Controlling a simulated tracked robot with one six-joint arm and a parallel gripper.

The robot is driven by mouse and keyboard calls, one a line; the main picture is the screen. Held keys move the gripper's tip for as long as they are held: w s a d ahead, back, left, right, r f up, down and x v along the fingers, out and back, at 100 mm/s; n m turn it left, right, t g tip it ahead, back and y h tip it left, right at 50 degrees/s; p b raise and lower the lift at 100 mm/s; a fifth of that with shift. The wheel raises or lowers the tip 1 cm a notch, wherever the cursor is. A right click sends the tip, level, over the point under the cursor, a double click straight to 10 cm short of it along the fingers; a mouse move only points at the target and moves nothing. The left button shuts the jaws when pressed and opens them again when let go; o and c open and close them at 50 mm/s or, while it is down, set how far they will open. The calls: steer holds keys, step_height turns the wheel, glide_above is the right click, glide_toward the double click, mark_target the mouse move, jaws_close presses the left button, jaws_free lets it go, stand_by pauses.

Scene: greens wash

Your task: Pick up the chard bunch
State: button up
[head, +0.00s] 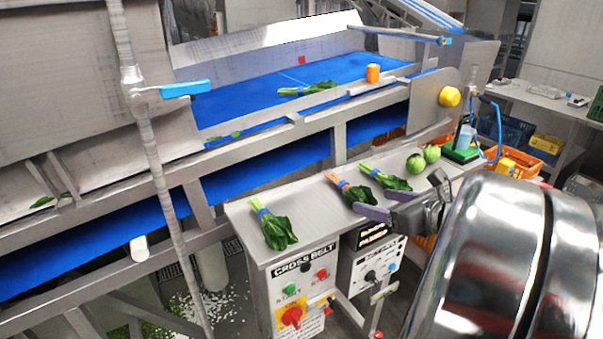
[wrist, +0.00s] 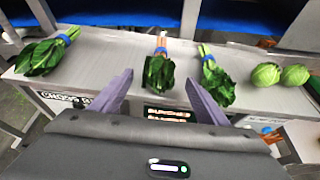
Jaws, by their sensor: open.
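The chard bunch (head: 357,193), with orange-red stems and dark green leaves, lies on a steel shelf (head: 310,209). In the wrist view the chard bunch (wrist: 158,70) lies ahead, in line with the gap between my fingers, its leaves toward me. My gripper (head: 382,203) is open and empty, near the leaf end of the chard; it also shows in the wrist view (wrist: 158,80). I cannot tell the exact height of the fingers over the shelf.
A green-stemmed bunch (head: 385,178) lies close right of the chard, near my right finger in the wrist view. Another blue-banded bunch (head: 273,226) lies at left. Two round green vegetables (head: 424,158) sit at right. A blue conveyor (head: 250,103) runs behind; control boxes (head: 300,288) stand below.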

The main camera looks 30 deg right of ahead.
steer(key=shift+x, duration=2.6)
steer(key=shift+f, duration=0.1)
steer(key=c, duration=1.2)
steer(key=shift+o, duration=0.2)
step_height(320, 180, up, 10)
